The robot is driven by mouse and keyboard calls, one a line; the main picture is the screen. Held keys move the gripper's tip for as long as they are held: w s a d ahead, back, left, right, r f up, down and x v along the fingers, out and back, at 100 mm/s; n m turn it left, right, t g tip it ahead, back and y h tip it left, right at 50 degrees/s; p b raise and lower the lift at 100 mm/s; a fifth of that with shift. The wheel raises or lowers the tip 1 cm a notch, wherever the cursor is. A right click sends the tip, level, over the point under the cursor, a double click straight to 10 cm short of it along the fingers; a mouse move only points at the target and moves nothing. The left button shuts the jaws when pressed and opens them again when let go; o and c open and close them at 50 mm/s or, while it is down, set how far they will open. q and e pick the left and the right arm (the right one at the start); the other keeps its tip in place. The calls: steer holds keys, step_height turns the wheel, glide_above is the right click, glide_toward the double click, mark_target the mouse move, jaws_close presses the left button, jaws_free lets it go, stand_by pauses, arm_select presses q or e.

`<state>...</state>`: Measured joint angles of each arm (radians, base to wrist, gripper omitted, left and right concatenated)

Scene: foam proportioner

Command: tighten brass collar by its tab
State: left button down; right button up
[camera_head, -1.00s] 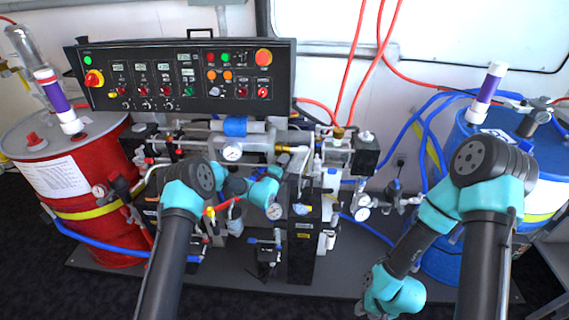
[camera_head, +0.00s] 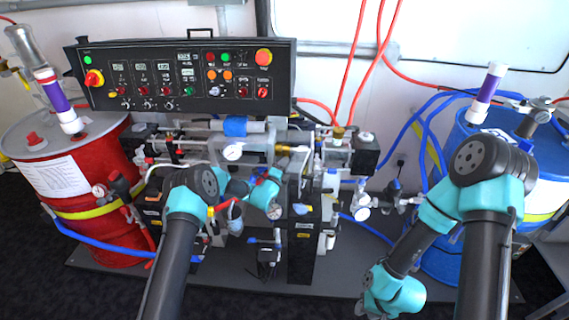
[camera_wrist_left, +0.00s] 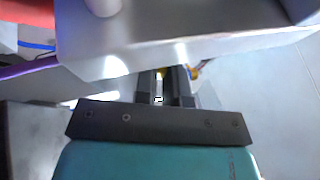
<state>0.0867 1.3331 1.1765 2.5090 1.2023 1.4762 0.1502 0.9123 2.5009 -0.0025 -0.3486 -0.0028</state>
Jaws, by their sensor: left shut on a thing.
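The brass collar shows as a small brass-coloured fitting (camera_head: 284,149) at the right end of the grey cylinder in the middle of the machine. In the left wrist view, my left gripper (camera_wrist_left: 165,82) has its dark fingers close together around a thin light piece, which looks like the collar's tab (camera_wrist_left: 158,88). A bit of brass (camera_wrist_left: 194,72) shows just beyond the fingers. A large grey body hides most of the collar there. In the head view my left wrist is below the brass fitting, and the fingers are hard to make out. My right arm is at the right; its gripper is out of view.
A control panel (camera_head: 185,75) stands behind the machine. A red drum (camera_head: 100,165) is at the left and a blue drum (camera_head: 470,130) at the right. Pressure gauges (camera_head: 233,151), valves and blue hoses (camera_head: 100,243) crowd the space around my left arm.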

arm_select(q)
steer(key=shift+f+t, duration=0.15)
steer(key=shift+t, duration=0.15)
steer(key=c, duration=1.2)
jaws_free()
steer(key=v, duration=1.7)
steer(key=shift+a, duration=0.15)
steer(key=shift+s+f, duration=0.1)
